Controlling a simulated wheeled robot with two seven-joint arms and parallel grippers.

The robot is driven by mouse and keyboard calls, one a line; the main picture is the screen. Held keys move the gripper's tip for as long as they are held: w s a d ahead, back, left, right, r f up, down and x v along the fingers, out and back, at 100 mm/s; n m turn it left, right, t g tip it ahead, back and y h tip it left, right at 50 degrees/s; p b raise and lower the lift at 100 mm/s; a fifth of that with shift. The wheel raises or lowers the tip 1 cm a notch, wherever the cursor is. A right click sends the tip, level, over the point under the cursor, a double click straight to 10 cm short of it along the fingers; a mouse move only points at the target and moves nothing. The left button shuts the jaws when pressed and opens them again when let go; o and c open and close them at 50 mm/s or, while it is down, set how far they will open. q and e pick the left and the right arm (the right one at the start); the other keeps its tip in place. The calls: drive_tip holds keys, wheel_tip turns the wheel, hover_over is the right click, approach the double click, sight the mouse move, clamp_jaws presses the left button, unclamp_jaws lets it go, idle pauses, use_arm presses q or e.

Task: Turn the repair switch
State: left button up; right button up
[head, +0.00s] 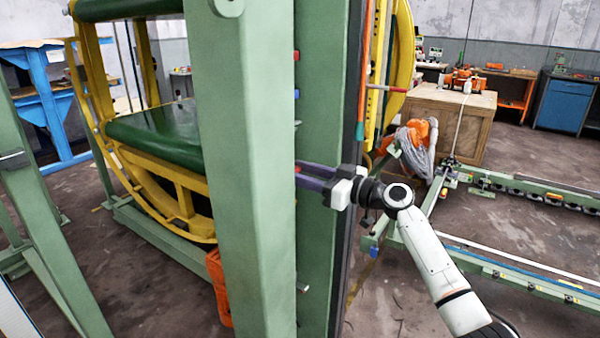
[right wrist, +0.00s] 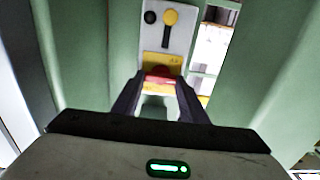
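A narrow grey control panel (right wrist: 168,35) is ahead of my right gripper in the right wrist view. It carries a black round knob (right wrist: 150,17), a yellow knob with a short stem (right wrist: 170,17), and a yellow plate (right wrist: 162,60) with a red part (right wrist: 160,72) at its lower end. I cannot tell which of these is the repair switch. My right gripper (right wrist: 160,82) has its two dark fingers apart, with the red part between or just beyond the tips; contact is unclear. In the head view the fingers (head: 314,178) reach behind a green post, which hides their tips. My left gripper is not in view.
The green post (head: 245,170) and a second green column (head: 322,110) stand close on both sides of the right gripper. A yellow ring frame (head: 170,195) is at the left. A wooden crate (head: 455,125) and a low green rail (head: 520,265) are at the right.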

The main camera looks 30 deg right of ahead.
drive_tip(key=shift+c, duration=0.5)
drive_tip(key=shift+m, duration=0.3)
drive_tip(key=m+p, duration=0.1)
drive_tip(key=m, duration=0.7)
drive_tip(key=m+p, duration=0.1)
drive_tip(key=m, duration=0.8)
drive_tip(key=shift+d+f, duration=0.2)
drive_tip(key=shift+m, duration=0.3)
drive_tip(key=o, duration=1)
drive_tip(key=shift+o, duration=0.2)
